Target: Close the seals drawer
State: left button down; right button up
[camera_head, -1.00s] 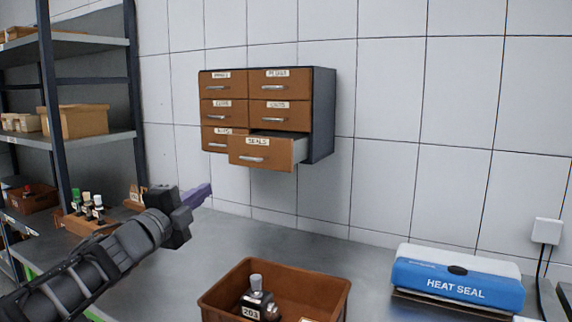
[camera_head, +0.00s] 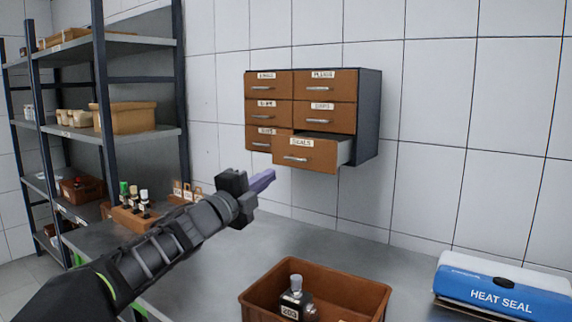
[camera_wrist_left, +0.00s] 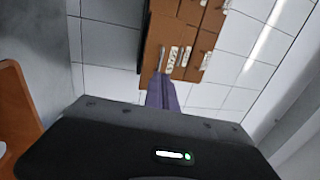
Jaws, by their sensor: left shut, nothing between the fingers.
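The seals drawer (camera_head: 307,154) is the bottom right drawer of the wall cabinet (camera_head: 368,118). It is pulled partly out, with its label and metal handle facing me. My left gripper (camera_head: 262,181) is in front of and slightly below and left of the drawer, apart from it as far as the head view shows. Its purple fingers are shut with nothing between them. In the left wrist view the fingers (camera_wrist_left: 161,92) point toward the brown drawer fronts (camera_wrist_left: 185,38). My right gripper is not in view.
A brown bin (camera_head: 262,311) holding a bottle (camera_head: 296,300) stands on the grey bench (camera_head: 215,262). A blue heat sealer (camera_head: 500,290) is at the right. A rack with small bottles (camera_head: 135,200) and metal shelves (camera_head: 140,135) are at the left. The space before the drawer is clear.

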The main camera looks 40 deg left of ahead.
aim_at(293, 159)
pick_arm(q)
jog(key=w, duration=0.2)
jog(key=w+r, duration=0.1)
jog(key=w, duration=0.2)
jog(key=w+p, duration=0.1)
jog(key=w, duration=0.2)
jog(key=shift+w+a+r, duration=0.15)
jog(key=shift+a+r, duration=0.05)
jog(key=shift+r, duration=0.05)
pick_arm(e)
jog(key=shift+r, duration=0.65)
